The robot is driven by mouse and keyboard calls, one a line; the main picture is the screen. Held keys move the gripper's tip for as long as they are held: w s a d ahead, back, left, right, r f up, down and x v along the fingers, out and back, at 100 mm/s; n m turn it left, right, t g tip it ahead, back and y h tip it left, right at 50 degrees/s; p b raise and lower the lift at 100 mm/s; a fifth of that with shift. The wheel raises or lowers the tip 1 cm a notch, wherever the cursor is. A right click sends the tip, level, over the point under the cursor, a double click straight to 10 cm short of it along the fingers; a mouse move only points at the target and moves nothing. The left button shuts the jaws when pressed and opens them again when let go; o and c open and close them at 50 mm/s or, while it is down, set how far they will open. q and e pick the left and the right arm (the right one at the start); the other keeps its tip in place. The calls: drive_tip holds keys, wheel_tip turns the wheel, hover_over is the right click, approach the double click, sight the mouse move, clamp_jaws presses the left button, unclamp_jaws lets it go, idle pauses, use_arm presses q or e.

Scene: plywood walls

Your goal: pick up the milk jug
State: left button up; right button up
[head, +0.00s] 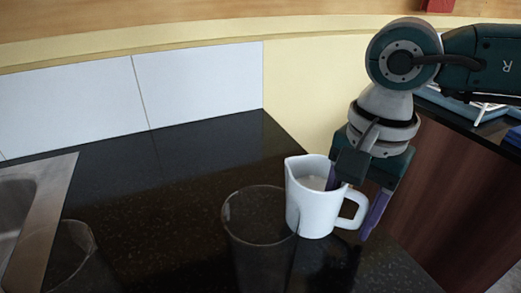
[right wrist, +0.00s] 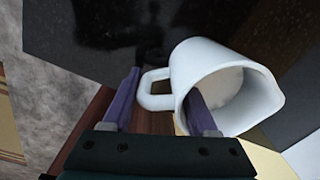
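The white milk jug (head: 310,215) stands upright on the dark counter, with its handle toward the right and pale milk inside. In the right wrist view the jug (right wrist: 203,62) shows its open mouth and its handle. My right gripper (head: 352,208) reaches down over the handle side with its purple fingers apart. One finger is inside the jug's mouth and the other is outside, beyond the handle. The handle and the wall beside it lie between the fingers (right wrist: 163,84), with a gap to the outer finger. My left gripper is not in view.
A clear glass (head: 258,243) stands just left of the jug, overlapping it in view. Another clear glass (head: 70,262) stands at lower left by the metal sink (head: 38,225). The dark counter (head: 170,165) is bare behind them. Its right edge is close to the jug.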

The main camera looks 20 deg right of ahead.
clamp_jaws()
idle(0.3)
drive_tip(key=shift+r, duration=0.1)
idle(0.4)
